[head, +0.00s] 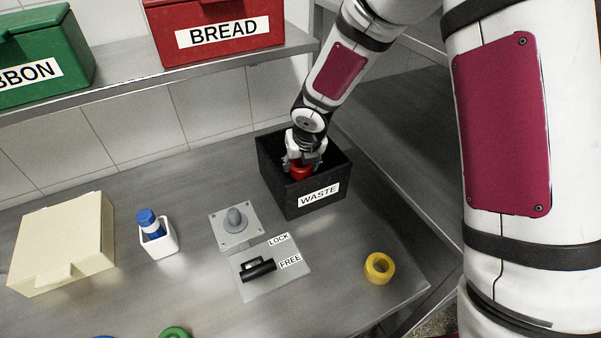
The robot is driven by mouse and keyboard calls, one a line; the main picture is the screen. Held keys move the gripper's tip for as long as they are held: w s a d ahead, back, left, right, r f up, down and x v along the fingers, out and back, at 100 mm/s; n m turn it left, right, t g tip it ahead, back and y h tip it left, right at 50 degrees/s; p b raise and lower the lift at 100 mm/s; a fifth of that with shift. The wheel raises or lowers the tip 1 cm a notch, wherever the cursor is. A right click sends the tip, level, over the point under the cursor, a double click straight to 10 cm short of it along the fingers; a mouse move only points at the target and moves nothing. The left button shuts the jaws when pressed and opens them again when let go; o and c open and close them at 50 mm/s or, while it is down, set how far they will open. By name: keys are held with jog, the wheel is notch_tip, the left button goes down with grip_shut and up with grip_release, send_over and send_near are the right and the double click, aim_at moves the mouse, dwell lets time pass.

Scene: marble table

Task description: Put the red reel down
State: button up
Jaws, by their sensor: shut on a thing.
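The red reel (301,173) is in my gripper (302,165), in the head view. My gripper points down into the open top of the black bin labelled WASTE (285,197) and is shut on the reel. The reel is partly hidden by the gripper and by the bin's front wall. I cannot tell whether the reel touches the bin's floor.
A grey plate with a rounded peg (236,218) and a plate with a black handle marked LOCK and FREE (258,269) lie left of the bin. A yellow reel (380,268) stands at right. A cream box (62,240) and a white cup with a blue-capped item (157,238) stand left.

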aim_at(301, 173)
jog(key=shift+f, duration=1.85)
jog(key=shift+f+b, duration=0.1)
jog(key=shift+b, duration=0.2)
jog(key=o, duration=1.3)
